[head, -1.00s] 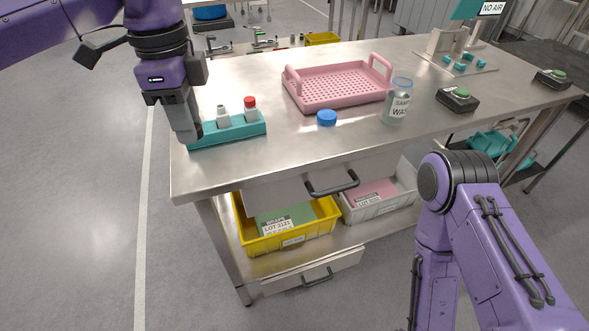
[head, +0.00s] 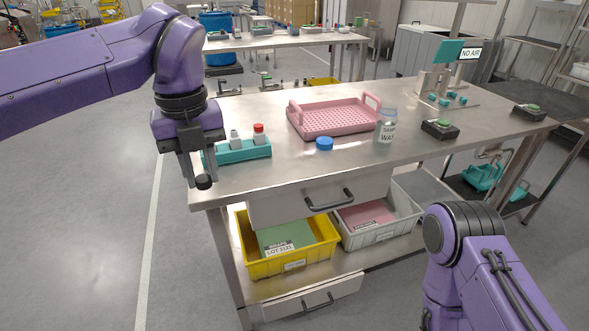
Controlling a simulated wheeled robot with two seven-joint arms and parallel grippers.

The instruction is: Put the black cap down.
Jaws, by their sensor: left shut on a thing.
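The black cap (head: 204,182) is small and dark, between the fingertips of my left gripper (head: 199,176). My left gripper is shut on it and holds it over the front left corner of the steel table (head: 300,171), in front of the teal rack. I cannot tell whether the cap touches the table top. My right arm shows at the lower right, but its gripper is outside the picture.
The teal rack (head: 240,150) holds a white-capped vial (head: 235,139) and a red-capped vial (head: 259,135). A blue cap (head: 324,144), a pink tray (head: 330,117) and a sample jar (head: 386,128) stand to its right. Table surface in front of the blue cap is clear.

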